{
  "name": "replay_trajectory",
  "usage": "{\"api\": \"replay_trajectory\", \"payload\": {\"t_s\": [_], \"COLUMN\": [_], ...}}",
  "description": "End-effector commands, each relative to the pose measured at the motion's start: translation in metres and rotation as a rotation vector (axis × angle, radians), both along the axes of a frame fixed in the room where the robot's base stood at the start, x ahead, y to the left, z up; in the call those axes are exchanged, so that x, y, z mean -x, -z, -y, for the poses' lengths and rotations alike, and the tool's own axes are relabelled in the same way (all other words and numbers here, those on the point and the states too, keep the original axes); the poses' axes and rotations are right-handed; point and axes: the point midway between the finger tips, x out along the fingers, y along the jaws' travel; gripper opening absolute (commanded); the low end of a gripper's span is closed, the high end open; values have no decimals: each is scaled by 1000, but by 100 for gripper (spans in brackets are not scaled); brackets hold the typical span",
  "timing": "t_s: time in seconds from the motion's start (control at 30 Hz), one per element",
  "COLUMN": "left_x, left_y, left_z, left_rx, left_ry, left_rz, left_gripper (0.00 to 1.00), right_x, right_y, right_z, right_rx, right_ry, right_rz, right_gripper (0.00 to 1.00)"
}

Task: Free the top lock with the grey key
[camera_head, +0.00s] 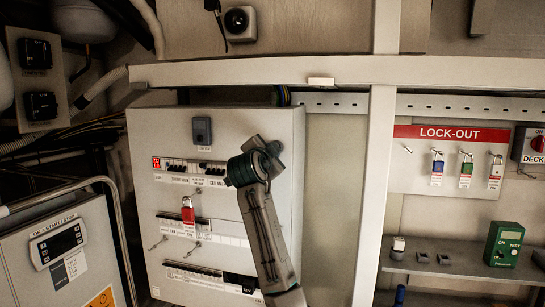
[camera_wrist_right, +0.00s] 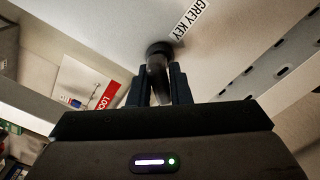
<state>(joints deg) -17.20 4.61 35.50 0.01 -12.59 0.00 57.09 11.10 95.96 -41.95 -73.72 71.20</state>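A red padlock (camera_head: 188,213) hangs on the front of the pale cabinet (camera_head: 232,122), between its upper and middle breaker rows. My right arm rises from the bottom in the head view and covers the cabinet's right part; its fingertips are not clear there. In the right wrist view my right gripper (camera_wrist_right: 160,88) has its fingers close on both sides of a dark, round-ended piece (camera_wrist_right: 158,52), apparently the grey key. It points at a pale surface beside a white "GREY KEY" label (camera_wrist_right: 190,18). The key's far end is hidden. My left gripper is out of view.
A LOCK-OUT board (camera_head: 450,134) with several hanging locks is at the right, above a grey shelf (camera_head: 455,263) with a green tester (camera_head: 503,243). A white post (camera_head: 375,190) stands right of the cabinet. A controller box (camera_head: 65,250) is at lower left.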

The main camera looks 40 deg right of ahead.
Motion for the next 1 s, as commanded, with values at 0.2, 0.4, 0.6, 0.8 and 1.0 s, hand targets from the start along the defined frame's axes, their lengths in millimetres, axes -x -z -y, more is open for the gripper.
{"api": "replay_trajectory", "payload": {"t_s": [0.2,0.4,0.6,0.8,1.0], "left_x": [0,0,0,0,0], "left_y": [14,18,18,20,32], "left_z": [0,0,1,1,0], "left_rx": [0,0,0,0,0], "left_ry": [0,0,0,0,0], "left_rz": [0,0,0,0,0], "left_gripper": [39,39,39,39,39], "right_x": [0,0,0,0,0], "right_y": [3,1,0,1,3], "right_z": [0,0,0,0,0], "right_rx": [-47,-75,-78,-84,-125], "right_ry": [-1,-1,-1,-1,-1], "right_rz": [54,87,90,98,148], "right_gripper": [16,16,16,16,16]}}
